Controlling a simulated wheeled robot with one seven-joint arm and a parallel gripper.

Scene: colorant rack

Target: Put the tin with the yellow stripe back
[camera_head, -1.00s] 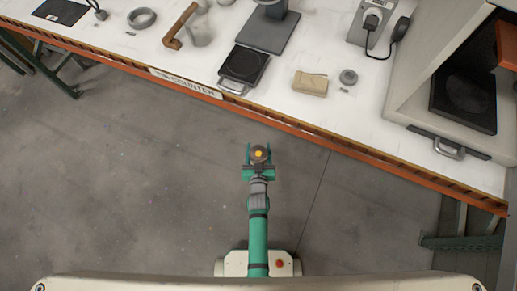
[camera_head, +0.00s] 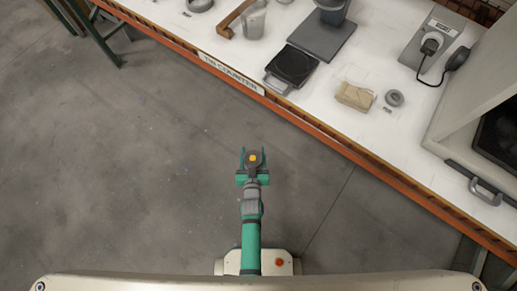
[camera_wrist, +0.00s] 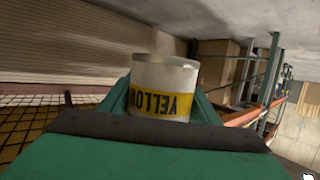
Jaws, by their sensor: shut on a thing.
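The tin with the yellow stripe (camera_wrist: 160,88) is in my gripper in the wrist view. It is pale, with a yellow band lettered "YELLOW" that reads upside down in the picture. My gripper (camera_head: 254,160) has its green fingers on either side of the tin, shut on it. In the head view my gripper is over the bare floor, apart from the counter, and the tin's stripe cannot be made out there. The place where the tin belongs cannot be made out.
The floor (camera_head: 120,190) at left is clear.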

